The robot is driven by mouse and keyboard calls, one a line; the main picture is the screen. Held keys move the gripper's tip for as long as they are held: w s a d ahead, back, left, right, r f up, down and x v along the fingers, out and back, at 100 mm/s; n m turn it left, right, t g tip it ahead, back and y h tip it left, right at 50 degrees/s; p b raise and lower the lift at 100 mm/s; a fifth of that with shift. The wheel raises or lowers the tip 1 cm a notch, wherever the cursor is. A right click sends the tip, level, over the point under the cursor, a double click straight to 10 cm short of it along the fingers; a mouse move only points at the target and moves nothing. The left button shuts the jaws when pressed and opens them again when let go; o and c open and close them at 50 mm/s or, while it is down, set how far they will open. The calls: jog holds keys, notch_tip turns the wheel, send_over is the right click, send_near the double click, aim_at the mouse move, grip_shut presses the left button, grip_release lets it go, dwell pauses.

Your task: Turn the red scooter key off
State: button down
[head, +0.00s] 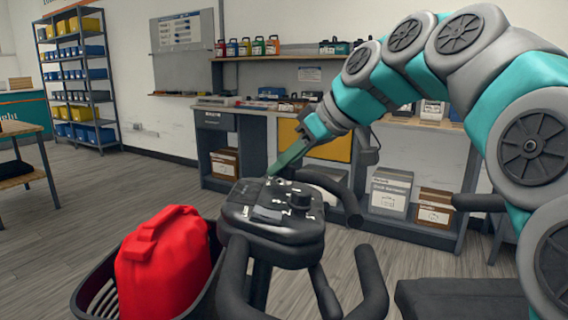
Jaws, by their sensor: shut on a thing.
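The scooter's dark control console (262,222) stands in the middle, with black handlebars around it and a round black knob (300,199) on top. My gripper (279,171) reaches down from the upper right to the console's far edge. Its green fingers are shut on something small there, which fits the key. The key itself is hidden by the fingers, so its turn position cannot be told. No red shows on the console or handlebars in view.
A black basket (95,287) in front of the scooter holds a red container (162,262). A dark seat (462,300) is at lower right. Behind stand a workbench (262,107) with boxes below and a bin rack (82,80). Open floor lies to the left.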

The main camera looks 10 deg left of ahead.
jog(key=shift+f+n+g+y+b, duration=0.15)
jog(key=shift+n+g+y+b, duration=0.25)
jog(key=shift+n+b, duration=0.45)
jog(key=shift+n+g, duration=0.8)
jog(key=shift+n, duration=0.45)
jog(key=shift+s+r+n+g+p, duration=0.15)
jog(key=shift+r+n+g+p, duration=0.25)
jog(key=shift+n+g+p, duration=0.55)
jog(key=n+p, duration=0.1)
jog(key=p, duration=0.1)
jog(key=shift+n+p, duration=0.25)
jog(key=shift+p, duration=0.05)
jog(key=shift+f+g, duration=0.2)
jog(key=shift+g, duration=0.05)
jog(key=c, duration=0.8)
grip_release()
